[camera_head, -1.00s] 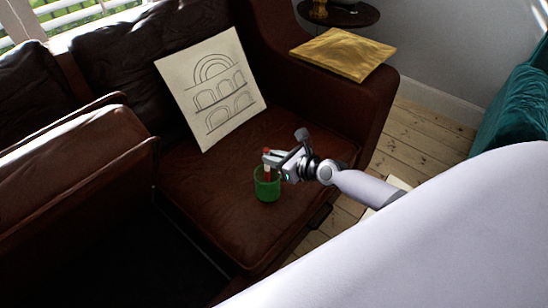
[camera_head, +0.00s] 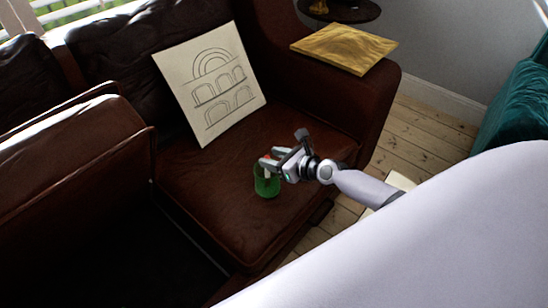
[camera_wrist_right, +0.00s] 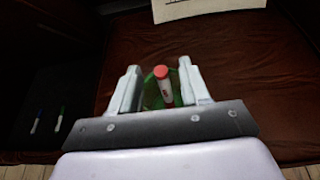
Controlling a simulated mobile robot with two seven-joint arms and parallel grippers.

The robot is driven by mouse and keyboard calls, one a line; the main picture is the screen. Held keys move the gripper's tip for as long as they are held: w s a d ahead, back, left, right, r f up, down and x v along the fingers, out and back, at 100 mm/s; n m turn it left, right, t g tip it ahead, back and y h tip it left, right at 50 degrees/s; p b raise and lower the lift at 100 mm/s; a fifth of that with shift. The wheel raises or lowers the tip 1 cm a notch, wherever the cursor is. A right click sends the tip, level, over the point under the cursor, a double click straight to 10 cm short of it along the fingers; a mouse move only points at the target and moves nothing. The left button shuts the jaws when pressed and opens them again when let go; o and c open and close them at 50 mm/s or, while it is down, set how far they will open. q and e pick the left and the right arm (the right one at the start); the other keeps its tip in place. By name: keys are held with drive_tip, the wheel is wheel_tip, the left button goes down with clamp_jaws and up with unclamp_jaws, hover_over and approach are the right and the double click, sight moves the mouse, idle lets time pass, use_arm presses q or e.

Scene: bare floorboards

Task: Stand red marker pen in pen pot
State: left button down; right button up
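The red marker pen (camera_wrist_right: 165,88), with a red cap and white body, stands in the green pen pot (camera_head: 267,187), leaning slightly. The pot is on the brown leather sofa seat and also shows in the right wrist view (camera_wrist_right: 150,98). My right gripper (camera_head: 268,166) is at the pot's top. Its two fingers (camera_wrist_right: 160,82) are apart on either side of the marker, with gaps showing between them and it. The marker's lower end is hidden inside the pot. In the head view the fingers hide most of the marker. My left gripper is not in view.
A yellow cushion (camera_head: 345,48) lies on the armrest. Two more pens (camera_wrist_right: 47,120) lie on a dark surface at left in the wrist view. The seat around the pot is clear.

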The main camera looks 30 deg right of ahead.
drive_tip(key=p+v, duration=0.2)
drive_tip(key=v, duration=0.5)
drive_tip(key=shift+p, duration=0.3)
idle(0.8)
